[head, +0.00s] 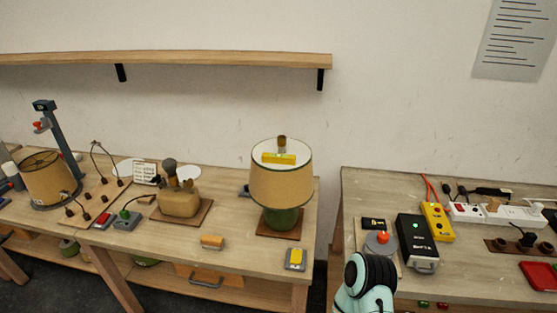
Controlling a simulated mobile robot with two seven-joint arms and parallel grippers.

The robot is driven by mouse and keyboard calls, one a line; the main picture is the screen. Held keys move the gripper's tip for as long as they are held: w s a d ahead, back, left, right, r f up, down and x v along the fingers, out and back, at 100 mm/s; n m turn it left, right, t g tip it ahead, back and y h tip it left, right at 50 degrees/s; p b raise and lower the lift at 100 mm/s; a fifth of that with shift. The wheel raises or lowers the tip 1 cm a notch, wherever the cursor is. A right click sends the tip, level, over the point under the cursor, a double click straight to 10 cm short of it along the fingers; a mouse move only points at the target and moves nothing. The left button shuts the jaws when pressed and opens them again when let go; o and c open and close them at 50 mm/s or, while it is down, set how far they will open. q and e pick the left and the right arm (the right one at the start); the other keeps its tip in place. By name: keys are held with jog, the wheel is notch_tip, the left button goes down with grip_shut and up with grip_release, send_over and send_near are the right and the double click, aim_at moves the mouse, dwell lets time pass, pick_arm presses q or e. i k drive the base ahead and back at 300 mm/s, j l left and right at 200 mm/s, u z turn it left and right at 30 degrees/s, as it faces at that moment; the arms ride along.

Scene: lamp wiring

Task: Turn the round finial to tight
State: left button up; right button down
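A lamp with a tan drum shade (281,187) and a green base (281,219) stands upright on a brown board (266,226) on the left workbench. A small brown knob (281,140), which looks like the finial, sits above the middle of the shade's white top. A yellow bar like a spirit level (278,159) lies across the top just in front of it. How tight the knob is cannot be seen. A white-and-teal arm part of mine with a black joint shows at the bottom, right of the lamp. Neither gripper is in view.
A wooden shelf (200,60) runs along the wall above the lamp. A brown lamp base (180,203) stands left of it, and a yellow-topped grey box (296,258) lies in front. A gap separates the right workbench (380,184), which holds a black box (416,240).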

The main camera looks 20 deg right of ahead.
aim_at(281, 139)
jog(key=z, duration=0.7)
jog(key=i+l+u, duration=0.1)
jog(key=l+u, duration=0.15)
jog(key=l, duration=0.25)
